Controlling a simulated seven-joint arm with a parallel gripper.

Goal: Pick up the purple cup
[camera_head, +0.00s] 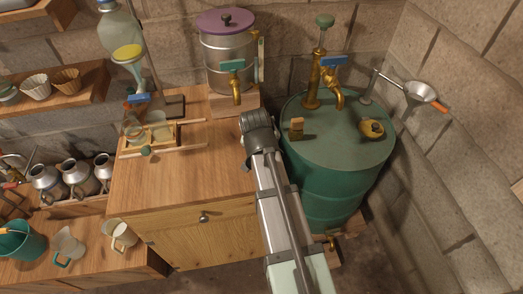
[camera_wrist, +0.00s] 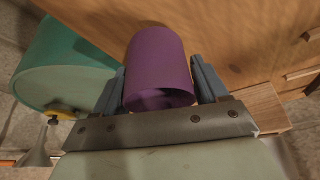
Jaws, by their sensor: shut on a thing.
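The purple cup (camera_wrist: 158,62) shows in the wrist view, between the two dark fingers of my gripper (camera_wrist: 161,80). The fingers are shut on its sides, and the near end of the cup shows a dark opening. In the head view my gripper (camera_head: 257,128) is by the right edge of the wooden cabinet, beside the green drum. The cup is hidden behind my gripper and arm there. I cannot tell whether the cup touches the wood behind it.
The green drum (camera_head: 335,190) with a brass tap (camera_head: 325,85) stands close right of my gripper. A metal pot with a purple lid (camera_head: 226,20) and a tap stands behind. The cabinet top (camera_head: 190,175) is clear in front; a wooden rack with glassware (camera_head: 150,135) is left.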

